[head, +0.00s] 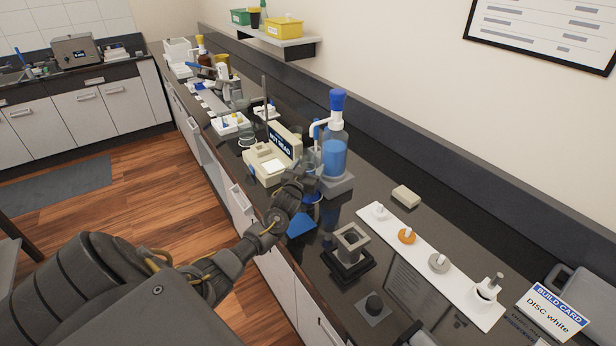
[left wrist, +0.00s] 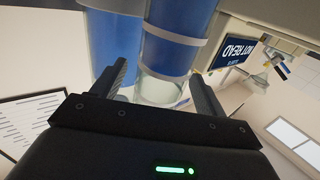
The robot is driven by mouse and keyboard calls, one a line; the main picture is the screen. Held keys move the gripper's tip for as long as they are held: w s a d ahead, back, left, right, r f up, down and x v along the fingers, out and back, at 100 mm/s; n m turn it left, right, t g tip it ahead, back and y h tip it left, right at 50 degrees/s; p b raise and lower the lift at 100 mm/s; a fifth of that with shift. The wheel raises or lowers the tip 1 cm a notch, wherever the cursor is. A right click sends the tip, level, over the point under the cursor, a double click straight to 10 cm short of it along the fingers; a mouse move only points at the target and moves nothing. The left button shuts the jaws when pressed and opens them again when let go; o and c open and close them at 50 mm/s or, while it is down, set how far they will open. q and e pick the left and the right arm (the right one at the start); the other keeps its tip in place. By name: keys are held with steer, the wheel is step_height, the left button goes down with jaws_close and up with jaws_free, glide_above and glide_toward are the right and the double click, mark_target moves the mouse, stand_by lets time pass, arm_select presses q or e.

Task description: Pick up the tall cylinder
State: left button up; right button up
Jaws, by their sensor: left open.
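My left gripper (head: 308,180) reaches over the counter in front of the blue-liquid bottle; its fingertips are hard to make out in the head view. In the left wrist view the left gripper (left wrist: 163,80) is open, with a finger on either side of a clear cylinder (left wrist: 160,88) with pale bands and blue inside. I take this to be the tall cylinder. Contact with the fingers cannot be told. In the head view the cylinder is largely hidden by the gripper and hard to separate from the bottle. My right gripper is not in view.
The blue-liquid bottle (head: 333,158) with a blue pump top stands on a grey base right by the gripper. A beige instrument (head: 268,163) is just left. A grey square-topped stand (head: 350,245) and a white strip (head: 455,277) with several small items lie nearer.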

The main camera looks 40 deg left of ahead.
mark_target(305, 164)
arm_select(q)
steer(key=c, duration=1.2)
steer(key=shift+o, duration=0.2)
steer(key=shift+r+b, duration=0.5)
steer(key=shift+r, duration=0.05)
step_height(305, 164, up, 2)
steer(key=shift+s+r+b, duration=0.1)
steer(key=shift+s+b, duration=0.05)
steer(key=shift+b, duration=0.4)
steer(key=s+a+r+b, duration=0.3)
steer(key=s+r, duration=0.6)
steer(key=s, duration=0.4)
steer(key=shift+a+r, duration=0.35)
steer(key=shift+a, duration=0.2)
